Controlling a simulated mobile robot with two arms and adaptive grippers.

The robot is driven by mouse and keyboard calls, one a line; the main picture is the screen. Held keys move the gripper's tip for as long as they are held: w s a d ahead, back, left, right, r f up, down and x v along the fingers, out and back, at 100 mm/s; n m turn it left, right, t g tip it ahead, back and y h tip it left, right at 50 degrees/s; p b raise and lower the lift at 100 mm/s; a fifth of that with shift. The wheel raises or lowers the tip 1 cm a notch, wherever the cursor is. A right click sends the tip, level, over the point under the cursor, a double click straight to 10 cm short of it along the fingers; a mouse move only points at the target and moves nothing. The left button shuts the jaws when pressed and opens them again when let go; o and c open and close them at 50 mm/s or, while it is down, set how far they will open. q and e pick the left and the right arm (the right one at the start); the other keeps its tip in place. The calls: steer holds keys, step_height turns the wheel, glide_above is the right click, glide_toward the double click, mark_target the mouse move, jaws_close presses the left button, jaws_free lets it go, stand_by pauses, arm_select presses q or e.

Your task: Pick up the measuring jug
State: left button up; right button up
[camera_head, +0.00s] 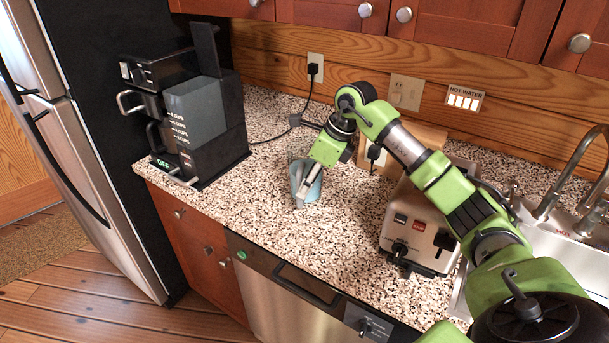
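The measuring jug (313,190) is a small, pale blue, see-through vessel standing on the speckled counter, left of the toaster. My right gripper (303,187) reaches down to it from the upper right. Its grey fingers are at the jug and overlap it in the picture, covering part of its near side. I cannot tell whether the fingers are closed on the wall or only beside it. My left gripper is out of view.
A black coffee maker (190,120) stands at the counter's left end beside the fridge (75,150). A toaster (412,232) stands right of the jug, partly behind my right arm. The sink (555,243) is farther right. The counter in front of the jug (255,210) is clear.

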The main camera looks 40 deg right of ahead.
steer(key=p+x, duration=0.1)
steer(key=x, duration=0.1)
steer(key=p+x, duration=0.1)
steer(key=x, duration=0.2)
steer(key=shift+w+a+f+p, duration=0.1)
steer(key=shift+w+p, duration=0.25)
steer(key=shift+w, duration=0.15)
steer(key=shift+w+f, duration=0.1)
steer(key=shift+f, duration=0.05)
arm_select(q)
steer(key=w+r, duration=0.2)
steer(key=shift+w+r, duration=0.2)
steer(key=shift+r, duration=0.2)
arm_select(e)
jaws_close()
